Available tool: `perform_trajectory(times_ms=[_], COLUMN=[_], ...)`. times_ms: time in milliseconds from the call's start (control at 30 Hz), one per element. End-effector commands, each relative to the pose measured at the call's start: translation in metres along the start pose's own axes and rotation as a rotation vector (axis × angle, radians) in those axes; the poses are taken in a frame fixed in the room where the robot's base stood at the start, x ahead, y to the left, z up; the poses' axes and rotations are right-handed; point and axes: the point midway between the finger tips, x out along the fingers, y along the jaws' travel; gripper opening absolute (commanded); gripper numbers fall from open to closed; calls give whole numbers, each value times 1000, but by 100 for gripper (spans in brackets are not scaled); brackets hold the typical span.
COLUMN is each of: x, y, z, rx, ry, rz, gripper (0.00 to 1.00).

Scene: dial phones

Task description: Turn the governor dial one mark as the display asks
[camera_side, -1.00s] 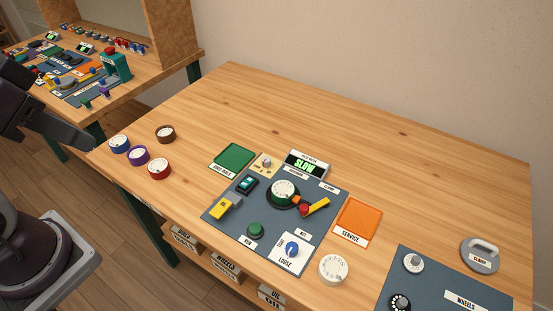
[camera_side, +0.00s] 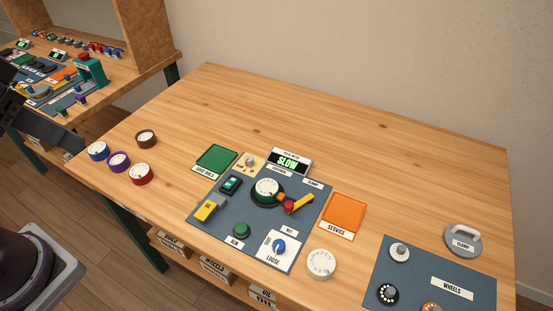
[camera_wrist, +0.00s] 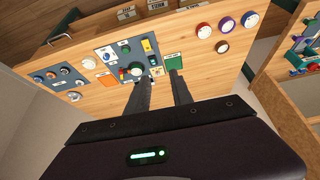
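The display (camera_side: 289,161) at the back of the grey-blue panel (camera_side: 215,222) reads SLOW in green. The dial below it, with a white numbered face (camera_side: 267,188) and a dark round base, looks like the governor dial; its fine marks are too small to read. A red and yellow lever (camera_side: 297,204) sits at its right. The dial also shows in the wrist view (camera_wrist: 137,69), beside my left finger. My gripper (camera_wrist: 159,77) is open and empty, its two dark fingers apart, well away from the panel. In the side view, my dark arm is at the left edge.
On the panel are a yellow switch (camera_side: 205,207), a green button (camera_side: 241,230) and a blue knob (camera_side: 279,246) on a LOOSE plate. Green (camera_side: 216,158) and orange (camera_side: 343,212) trays flank it. A loose white dial (camera_side: 321,264) lies in front. The table's back is clear.

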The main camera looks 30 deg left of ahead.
Motion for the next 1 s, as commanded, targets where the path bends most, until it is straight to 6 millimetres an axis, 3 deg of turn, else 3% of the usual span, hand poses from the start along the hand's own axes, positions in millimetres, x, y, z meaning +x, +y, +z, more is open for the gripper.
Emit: perform_trajectory(times_ms=[67,167,267,367,400,500,633,733,1000], x=[6,32,80,150,182,262,342,373,415], y=[2,6,12,20,23,33,43,47,48], z=[-37,-96,-150,-191,-202,-213,-205,-197,-177], rx=[46,129,220,322,365,469,577,619,634], ry=[-49,-121,-194,-268,-298,-363,-424,-447,-455], rz=[19,48,74,95,103,122,142,151,154], gripper=[45,45,45,45,45,45,45,45,45])
